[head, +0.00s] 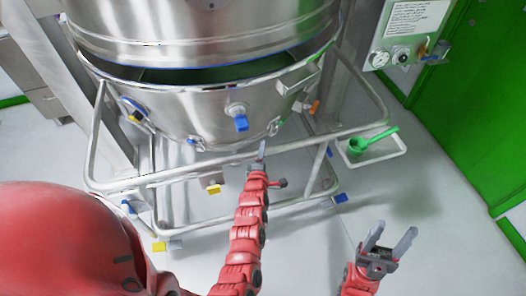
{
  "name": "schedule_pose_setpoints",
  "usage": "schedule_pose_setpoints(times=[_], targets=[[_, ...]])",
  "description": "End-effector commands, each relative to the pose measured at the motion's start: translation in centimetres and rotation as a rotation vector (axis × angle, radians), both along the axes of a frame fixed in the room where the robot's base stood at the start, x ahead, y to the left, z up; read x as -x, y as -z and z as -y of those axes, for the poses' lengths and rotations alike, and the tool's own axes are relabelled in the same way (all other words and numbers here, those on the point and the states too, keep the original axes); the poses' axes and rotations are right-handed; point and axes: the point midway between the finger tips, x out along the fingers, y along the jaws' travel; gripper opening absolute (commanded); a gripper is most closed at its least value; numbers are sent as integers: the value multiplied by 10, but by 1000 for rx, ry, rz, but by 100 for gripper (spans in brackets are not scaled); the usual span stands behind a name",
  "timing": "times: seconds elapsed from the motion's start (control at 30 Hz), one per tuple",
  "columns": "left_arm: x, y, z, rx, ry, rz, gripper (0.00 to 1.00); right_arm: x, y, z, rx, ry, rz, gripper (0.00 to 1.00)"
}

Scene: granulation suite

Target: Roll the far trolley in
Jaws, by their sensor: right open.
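The trolley is a steel tube frame (112,185) on castors with blue and yellow pedals. It carries a round steel bowl (190,112) under a larger steel vessel (200,30), and a dark gap shows between bowl and vessel. My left gripper (262,150) is at the trolley's front upper rail, with its fingers seen edge-on. I cannot tell whether they close around the rail or only lie beside it. My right gripper (390,238) is open and empty above the floor, to the right of the trolley.
A white tray (388,155) with a green scoop (372,139) is at the trolley's right side. A control panel (408,35) and a green door (480,110) stand at the right. The floor at the lower right is clear.

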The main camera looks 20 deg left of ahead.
Motion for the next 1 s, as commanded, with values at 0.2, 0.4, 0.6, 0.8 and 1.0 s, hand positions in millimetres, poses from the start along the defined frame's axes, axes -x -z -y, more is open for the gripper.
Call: schedule_pose_setpoints(times=[0.2, 0.4, 0.6, 0.8, 1.0], targets=[[0, 0, 0, 0, 0, -1, 0, 0, 0, 0, 0, 0, 0, 57], [0, 0, 0, 0, 0, -1, 0, 0, 0, 0, 0, 0, 0, 57], [0, 1, 0, 0, 1, -1, 0, 0, 0, 0, 0, 0, 0, 57], [0, 1, 1, 1, 1, -2, 0, 0, 0, 0, 0, 0, 0, 57], [0, 1, 1, 1, 1, -2, 0, 0, 0, 0, 0, 0, 0, 57]])
